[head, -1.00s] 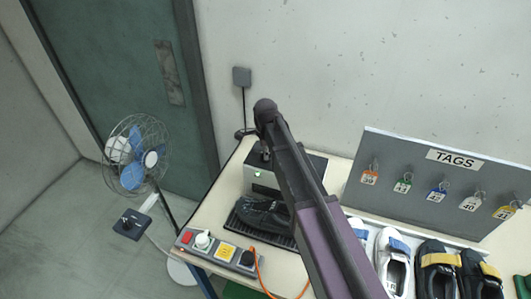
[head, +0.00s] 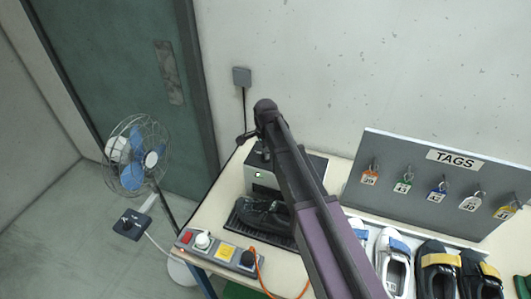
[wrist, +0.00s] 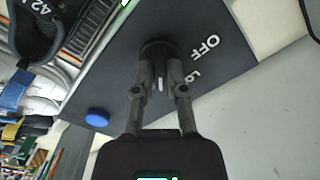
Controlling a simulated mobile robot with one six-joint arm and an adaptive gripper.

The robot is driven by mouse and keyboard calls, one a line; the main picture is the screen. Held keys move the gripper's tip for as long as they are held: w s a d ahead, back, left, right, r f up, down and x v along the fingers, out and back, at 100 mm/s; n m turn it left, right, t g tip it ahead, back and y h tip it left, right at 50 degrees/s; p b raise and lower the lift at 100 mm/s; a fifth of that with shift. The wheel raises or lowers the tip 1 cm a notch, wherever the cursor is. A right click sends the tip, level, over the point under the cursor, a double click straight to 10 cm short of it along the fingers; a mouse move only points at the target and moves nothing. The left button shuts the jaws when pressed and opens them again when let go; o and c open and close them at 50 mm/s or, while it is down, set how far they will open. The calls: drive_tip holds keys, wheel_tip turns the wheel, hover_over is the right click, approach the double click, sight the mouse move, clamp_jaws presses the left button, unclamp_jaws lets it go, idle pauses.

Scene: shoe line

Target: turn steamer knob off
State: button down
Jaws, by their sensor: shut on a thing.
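The steamer (head: 308,165) is a dark box at the back left of the bench, with a pale front and a small green light, partly hidden behind my arm. Its top panel (wrist: 118,78) fills the middle of the wrist view. The round black knob (wrist: 153,47) has a white pointer mark, which points down in the picture, away from the white OFF label (wrist: 204,47). A partly hidden label, seemingly LO, is beside it. My gripper (wrist: 160,72) is shut on the knob, one finger on each side. In the head view the fingers are mostly hidden.
A black shoe (head: 263,216) lies on the grille before the steamer. A blue button (wrist: 97,117) is near the panel edge. A control box (head: 217,250) with an orange cable is at the bench front. Several shoes stand right, below the TAGS board (head: 425,185). A fan (head: 135,155) stands left.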

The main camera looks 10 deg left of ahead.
drive_tip(key=n, duration=0.5)
drive_tip(key=shift+n, duration=0.3)
drive_tip(key=n, duration=0.9)
drive_tip(key=shift+n, duration=0.4)
drive_tip(key=n, duration=0.5)
drive_tip(key=shift+s, duration=0.1)
drive_tip(key=c, duration=0.7)
unclamp_jaws()
